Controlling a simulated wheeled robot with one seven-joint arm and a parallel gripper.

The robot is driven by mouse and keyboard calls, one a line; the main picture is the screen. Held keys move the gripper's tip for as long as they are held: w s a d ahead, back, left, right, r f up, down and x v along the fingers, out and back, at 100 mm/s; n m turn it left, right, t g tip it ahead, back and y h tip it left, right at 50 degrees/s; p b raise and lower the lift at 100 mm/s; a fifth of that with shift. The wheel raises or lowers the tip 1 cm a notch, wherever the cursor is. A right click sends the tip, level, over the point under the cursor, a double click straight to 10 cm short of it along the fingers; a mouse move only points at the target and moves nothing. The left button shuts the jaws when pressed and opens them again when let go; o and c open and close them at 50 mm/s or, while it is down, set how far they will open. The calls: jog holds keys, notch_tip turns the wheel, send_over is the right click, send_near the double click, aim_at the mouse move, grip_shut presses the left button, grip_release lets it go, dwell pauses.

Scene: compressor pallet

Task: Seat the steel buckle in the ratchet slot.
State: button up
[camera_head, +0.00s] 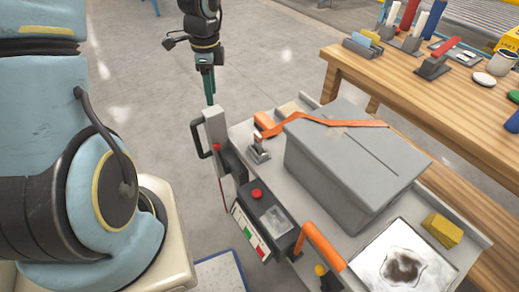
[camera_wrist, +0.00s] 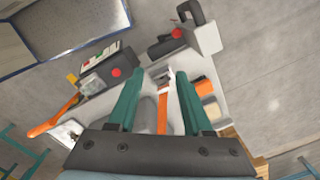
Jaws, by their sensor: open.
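My gripper (camera_head: 208,88) hangs above the floor beyond the left end of the trolley, pointing down. In the wrist view its two green fingers (camera_wrist: 160,95) are apart with nothing held between them. A small grey ratchet bracket (camera_head: 258,154) stands on the trolley deck left of the grey box. A small pale metal piece (camera_head: 259,139), apparently the steel buckle, shows at its top; I cannot tell whether it is seated. The orange strap (camera_head: 335,122) runs over the box towards it. In the wrist view the strap (camera_wrist: 163,118) shows between the fingers.
The grey box (camera_head: 345,160) fills most of the trolley deck. A control unit (camera_head: 268,216) with a red button and a black handle (camera_head: 199,138) stand at the near left edge. An orange block (camera_head: 265,122) lies beside the bracket. A wooden bench (camera_head: 400,85) is at right.

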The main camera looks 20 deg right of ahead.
jog(key=s+d+f+m+b, duration=0.2)
jog(key=d+f+m, duration=0.85)
jog(key=d, duration=0.25)
send_over(258, 134)
jog(key=f, duration=0.3)
jog(key=shift+d+f+m+p, duration=0.3)
jog(key=shift+f+m, duration=0.05)
jog(key=shift+a+f+p, duration=0.15)
jog(key=shift+f+p, duration=0.3)
jog(key=shift+f, duration=1)
jog(key=shift+a+f+p, duration=0.15)
jog(key=shift+f+p, duration=0.25)
jog(key=shift+f, duration=1.05)
grip_shut()
